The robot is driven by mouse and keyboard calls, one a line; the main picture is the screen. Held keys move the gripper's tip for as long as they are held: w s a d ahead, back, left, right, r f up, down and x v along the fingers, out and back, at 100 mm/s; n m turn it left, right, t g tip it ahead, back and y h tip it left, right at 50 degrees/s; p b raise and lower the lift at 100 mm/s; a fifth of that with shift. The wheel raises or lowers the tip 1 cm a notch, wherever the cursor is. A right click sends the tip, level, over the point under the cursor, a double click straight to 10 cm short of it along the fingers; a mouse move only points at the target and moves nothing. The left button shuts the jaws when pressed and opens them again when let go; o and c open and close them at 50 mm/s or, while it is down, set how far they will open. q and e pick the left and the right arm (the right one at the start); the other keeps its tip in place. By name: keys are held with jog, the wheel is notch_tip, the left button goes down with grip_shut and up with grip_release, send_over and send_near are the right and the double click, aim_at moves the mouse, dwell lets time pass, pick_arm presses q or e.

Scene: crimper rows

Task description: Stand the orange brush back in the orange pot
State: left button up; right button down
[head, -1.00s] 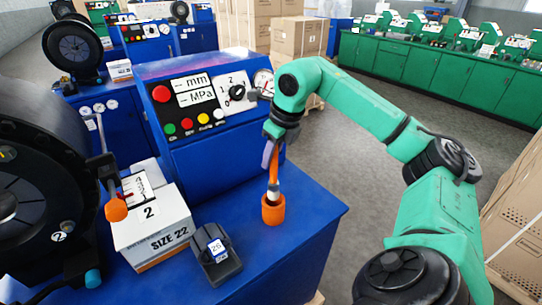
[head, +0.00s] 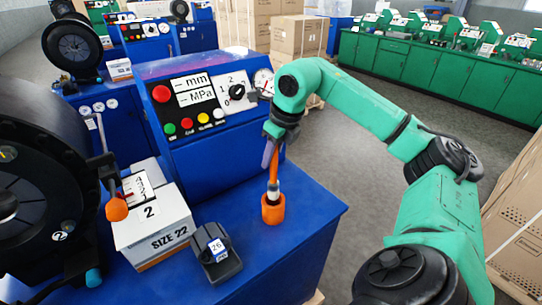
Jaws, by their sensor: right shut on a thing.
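The orange pot (head: 273,212) stands upright on the blue bench top near its right side. The orange brush (head: 273,185) is upright over the pot, with its lower end at or inside the pot's mouth; how deep it sits I cannot tell. My right gripper (head: 271,156) is shut on the upper part of the brush handle, directly above the pot. The fingers hide the top of the handle. My left gripper is not in view.
A white box marked SIZE 22 (head: 151,232) and a black block labelled 26 (head: 217,255) stand left of the pot. The blue control panel (head: 200,110) rises behind. Bare bench top (head: 315,205) lies right of the pot.

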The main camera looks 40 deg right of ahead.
aim_at(271, 180)
jog(key=shift+f+b, duration=3.4)
jog(key=shift+f, duration=0.65)
jog(key=c, duration=0.6)
grip_release()
jog(key=shift+r, duration=0.1)
jog(key=p+v, duration=0.3)
jog(key=v, duration=1.1)
jog(key=shift+r+p, duration=0.25)
jog(key=shift+p, duration=0.1)
